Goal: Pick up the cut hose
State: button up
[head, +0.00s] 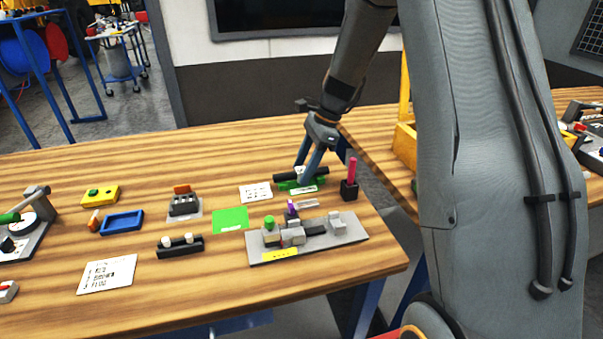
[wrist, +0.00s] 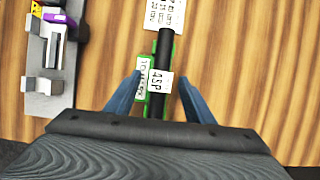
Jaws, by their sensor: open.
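The cut hose (head: 287,177) is a short black tube lying over a green holder (head: 287,186) near the back right of the wooden table. In the wrist view the hose (wrist: 165,48) runs up and down the picture, with a white tag marked 4SP on it. My gripper (head: 308,168) reaches down at the hose. In the wrist view my gripper (wrist: 160,76) is open, one blue finger on each side of the hose, with visible gaps.
A grey fixture plate (head: 345,232) with small blocks stands in front of the hose; it also shows at left in the wrist view (wrist: 40,104). A black block with a pink post (head: 349,190) is close on the right. A white card (head: 256,192) lies left.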

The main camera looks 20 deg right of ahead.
jog(key=c, duration=1)
jog(key=shift+c, duration=0.2)
